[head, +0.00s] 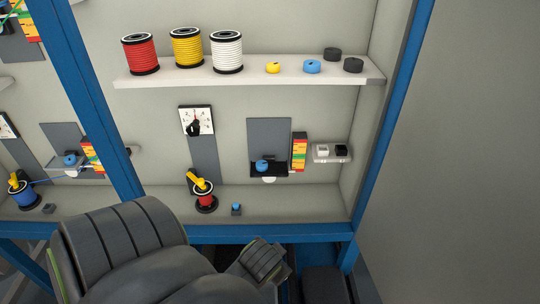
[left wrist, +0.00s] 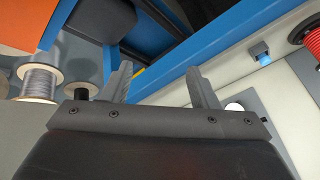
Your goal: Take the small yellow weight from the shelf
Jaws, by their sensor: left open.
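The small yellow weight (head: 273,67) sits on the upper white shelf (head: 180,76), to the right of the thread spools. A blue weight (head: 312,66) is to its right, and two black weights (head: 353,65) are at the shelf's right end. My left gripper (left wrist: 160,72) has its two fingers apart with nothing between them in the left wrist view. It is well below the shelf, near the blue front beam, and the yellow weight is not in the left wrist view. In the head view the fingers cannot be made out behind my dark arm parts. My right gripper is not seen.
Red (head: 140,54), yellow (head: 187,47) and white (head: 227,51) spools fill the shelf's left part. Below are a dial (head: 196,120), a small black platform (head: 284,170) and a red spool with a yellow top (head: 206,203). A blue post (head: 90,100) stands left.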

